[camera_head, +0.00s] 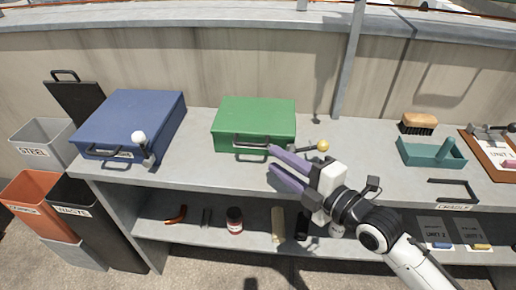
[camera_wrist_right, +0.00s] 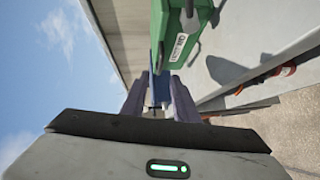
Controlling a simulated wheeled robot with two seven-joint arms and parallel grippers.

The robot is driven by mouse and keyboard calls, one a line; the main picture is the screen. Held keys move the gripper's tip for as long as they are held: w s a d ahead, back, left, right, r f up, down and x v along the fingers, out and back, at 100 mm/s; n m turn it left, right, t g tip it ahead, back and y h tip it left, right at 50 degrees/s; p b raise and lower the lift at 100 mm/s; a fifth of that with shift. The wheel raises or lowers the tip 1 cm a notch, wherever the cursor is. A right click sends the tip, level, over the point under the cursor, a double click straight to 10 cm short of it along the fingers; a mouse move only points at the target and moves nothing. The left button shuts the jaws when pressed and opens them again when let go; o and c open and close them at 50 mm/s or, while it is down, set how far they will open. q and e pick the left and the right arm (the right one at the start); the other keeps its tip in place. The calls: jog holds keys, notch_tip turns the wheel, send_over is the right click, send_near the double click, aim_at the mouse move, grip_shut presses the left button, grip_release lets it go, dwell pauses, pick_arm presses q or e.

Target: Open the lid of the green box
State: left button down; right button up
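The green box (camera_head: 256,117) stands on the bench top with its lid closed. A dark handle (camera_head: 240,145) is on its front face. In the right wrist view the green box (camera_wrist_right: 162,28) is at the top, with its handle and a white label. My right gripper (camera_head: 270,159), with purple fingers, is just in front of and to the right of the box's handle. Its fingers are apart with nothing between them. The fingers also show in the right wrist view (camera_wrist_right: 157,88). My left gripper is not in view.
A blue box (camera_head: 135,115) stands to the left, with a white-knobbed lever (camera_head: 139,137) in front. A yellow knob (camera_head: 323,146) is behind my right gripper. A teal tray (camera_head: 425,153) and brush (camera_head: 417,123) are on the right. Bins stand at the far left.

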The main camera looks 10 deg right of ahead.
aim_at(255, 146)
jog(key=x, duration=0.8)
jog(key=shift+c, duration=0.3)
grip_shut()
dwell(1.0)
